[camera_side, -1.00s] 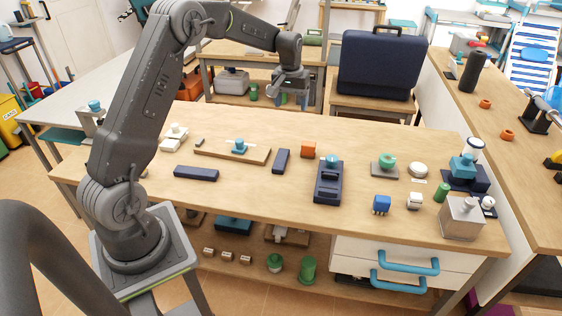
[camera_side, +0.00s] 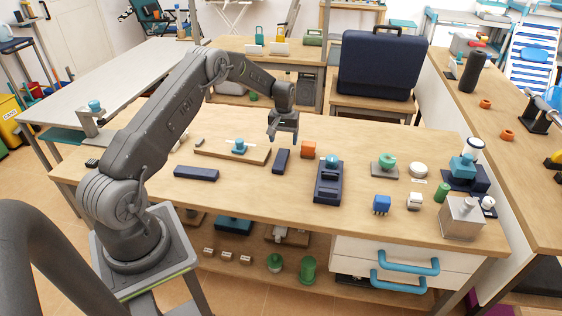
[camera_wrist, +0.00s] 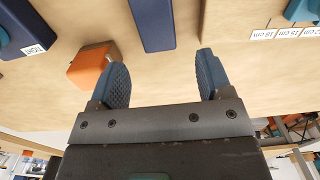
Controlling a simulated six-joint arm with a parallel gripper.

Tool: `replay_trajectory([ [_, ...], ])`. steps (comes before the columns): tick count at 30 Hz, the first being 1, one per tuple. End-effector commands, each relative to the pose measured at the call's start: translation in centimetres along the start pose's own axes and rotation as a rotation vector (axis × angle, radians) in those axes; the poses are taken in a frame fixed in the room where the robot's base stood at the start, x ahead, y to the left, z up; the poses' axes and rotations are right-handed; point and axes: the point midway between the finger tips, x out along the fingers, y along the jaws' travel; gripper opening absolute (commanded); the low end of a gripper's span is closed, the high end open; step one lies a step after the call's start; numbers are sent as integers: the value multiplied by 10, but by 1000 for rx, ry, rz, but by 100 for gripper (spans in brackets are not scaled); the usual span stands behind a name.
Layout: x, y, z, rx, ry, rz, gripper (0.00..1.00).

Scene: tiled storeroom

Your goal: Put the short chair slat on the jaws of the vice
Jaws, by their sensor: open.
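A dark blue slat (camera_side: 281,161) lies flat near the table's middle, and it shows at the top of the wrist view (camera_wrist: 152,22). A second dark blue slat (camera_side: 196,173) lies to its left and looks longer. My gripper (camera_side: 283,138) is open and empty above the table, just behind the nearer-to-middle slat. In the wrist view its fingers (camera_wrist: 162,64) stand apart with bare wood between them. A teal device on a dark blue base (camera_side: 466,176) at the right may be the vice; its jaws are not clear.
An orange block (camera_side: 308,149) sits right of the middle slat. A dark blue holder (camera_side: 327,192) with a teal knob stands further right. A wooden board (camera_side: 205,150) with a teal-knobbed piece lies left. A metal box (camera_side: 461,219) stands at the front right corner. Bare tabletop lies in front.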

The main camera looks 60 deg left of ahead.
Motion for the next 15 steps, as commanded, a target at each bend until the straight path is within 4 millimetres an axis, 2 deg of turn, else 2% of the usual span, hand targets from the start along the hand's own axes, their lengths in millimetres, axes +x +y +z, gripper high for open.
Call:
replay_trajectory([
  [9,42,1,-6,0,-2,-1,72],
  [15,51,1,-6,0,0,0,72],
])
